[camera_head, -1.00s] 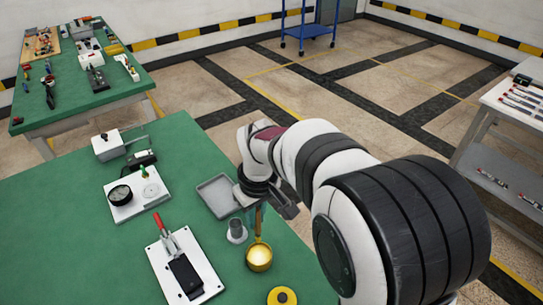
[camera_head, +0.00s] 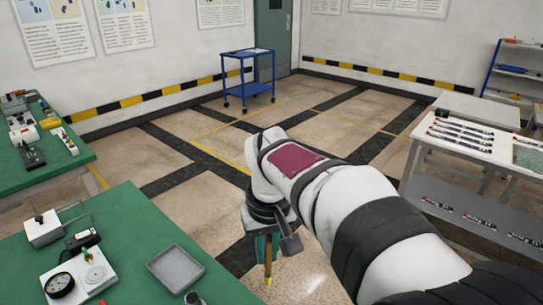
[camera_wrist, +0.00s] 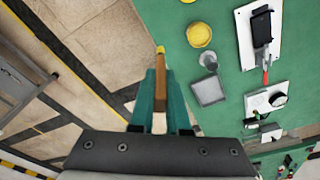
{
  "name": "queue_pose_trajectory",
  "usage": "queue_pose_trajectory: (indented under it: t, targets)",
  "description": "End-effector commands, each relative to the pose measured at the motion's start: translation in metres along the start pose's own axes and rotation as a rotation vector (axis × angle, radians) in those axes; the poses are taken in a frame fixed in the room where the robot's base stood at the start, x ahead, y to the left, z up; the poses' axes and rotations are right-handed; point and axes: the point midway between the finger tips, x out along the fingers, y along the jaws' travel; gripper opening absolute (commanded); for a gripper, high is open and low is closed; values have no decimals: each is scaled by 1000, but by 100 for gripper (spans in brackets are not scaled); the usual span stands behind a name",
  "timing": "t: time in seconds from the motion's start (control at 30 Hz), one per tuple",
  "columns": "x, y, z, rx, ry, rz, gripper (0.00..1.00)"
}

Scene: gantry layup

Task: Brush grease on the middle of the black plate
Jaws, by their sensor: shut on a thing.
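My gripper (camera_wrist: 161,76) is shut on a brush (camera_wrist: 161,92), which has a brown handle and a yellow tip. The brush (camera_head: 268,262) hangs down from my gripper (camera_head: 266,246) in the head view and appears against the floor beyond the green table's edge. The black plate (camera_wrist: 261,27) lies on a white board with a red-handled clamp, upper right in the wrist view; it is outside the head view. The brush is well apart from it. A pot of yellow grease (camera_wrist: 199,34) stands between the brush and the board.
A grey tray (camera_head: 175,268) and a small grey cylinder (camera_wrist: 208,60) stand on the green table (camera_head: 120,225). A dial gauge (camera_head: 60,285) sits on a white base at the left. A side table with pens (camera_head: 465,135) is at the right. A blue cart (camera_head: 248,78) stands farther back.

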Motion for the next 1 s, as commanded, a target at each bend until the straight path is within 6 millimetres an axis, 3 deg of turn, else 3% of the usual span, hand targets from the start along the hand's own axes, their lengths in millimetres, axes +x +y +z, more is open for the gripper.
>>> queue_pose_trajectory:
  t: [0.13,0.3,0.4,0.5,0.67,1.0]
  targets:
    - [26,-78,-19,-194,-2,-23,0]
    - [58,-182,-18,-423,-2,-50,0]
    - [73,-229,-8,-525,-1,-63,0]
    - [82,-260,2,-592,2,-71,0]
    - [88,-278,10,-631,2,-76,0]
    - [107,-278,12,-631,0,-76,0]
